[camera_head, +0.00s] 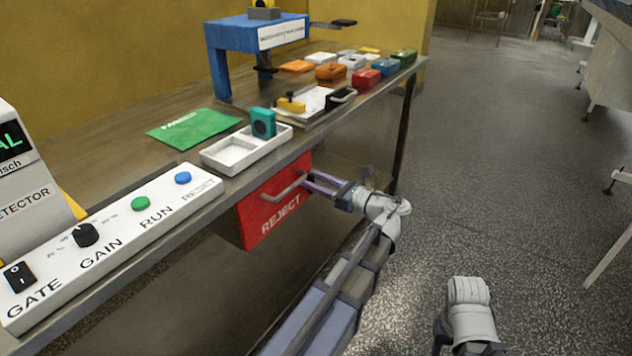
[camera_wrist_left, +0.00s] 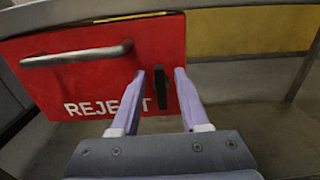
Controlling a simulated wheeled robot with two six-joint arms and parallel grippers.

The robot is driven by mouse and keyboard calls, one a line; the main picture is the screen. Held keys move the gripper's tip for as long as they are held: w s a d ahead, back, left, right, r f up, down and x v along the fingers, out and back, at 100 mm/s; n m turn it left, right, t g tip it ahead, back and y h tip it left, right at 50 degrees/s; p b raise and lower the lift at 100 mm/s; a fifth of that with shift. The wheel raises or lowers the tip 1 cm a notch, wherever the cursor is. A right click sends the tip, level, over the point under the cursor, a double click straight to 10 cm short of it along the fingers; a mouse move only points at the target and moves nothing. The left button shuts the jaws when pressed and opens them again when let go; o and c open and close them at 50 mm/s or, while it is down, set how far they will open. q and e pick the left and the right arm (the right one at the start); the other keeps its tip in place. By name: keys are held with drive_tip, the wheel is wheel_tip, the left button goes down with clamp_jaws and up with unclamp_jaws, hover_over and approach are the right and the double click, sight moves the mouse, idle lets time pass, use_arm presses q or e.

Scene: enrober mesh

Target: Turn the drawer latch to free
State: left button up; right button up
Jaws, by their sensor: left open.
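The red REJECT drawer (camera_head: 262,222) hangs under the bench edge. It also shows in the left wrist view (camera_wrist_left: 92,80), with a silver bar handle (camera_wrist_left: 75,56) at the left of its front. The black drawer latch (camera_wrist_left: 161,88) stands upright on the right part of the front. My left gripper (camera_wrist_left: 160,72) is open, with one finger on each side of the latch; I cannot tell whether either touches it. In the head view my left gripper (camera_head: 309,184) reaches the drawer's right side and the latch cannot be made out. My right gripper is out of view.
On the bench (camera_head: 100,140) above stand a white control panel (camera_head: 112,250), a white divided tray (camera_head: 246,150) with a teal block (camera_head: 263,123), a green card (camera_head: 194,127) and a blue frame (camera_head: 257,35).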

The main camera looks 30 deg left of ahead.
use_arm(q)
clamp_jaws()
drive_tip(key=shift+s+n, duration=0.1)
drive_tip(key=shift+n, duration=0.5)
idle(0.4)
drive_tip(key=shift+s+f+n+b, duration=0.2)
drive_tip(key=shift+f+n+b, duration=0.05)
drive_tip(key=shift+n, duration=2.5)
drive_tip(key=shift+s+f+n+b, duration=0.15)
drive_tip(key=shift+f+n+b, duration=0.1)
drive_tip(key=shift+n, duration=2.55)
drive_tip(key=shift+s+f+n+b, duration=0.2)
drive_tip(key=shift+f+n+b, duration=0.05)
drive_tip(key=shift+n, duration=2.5)
drive_tip(key=shift+w, duration=0.1)
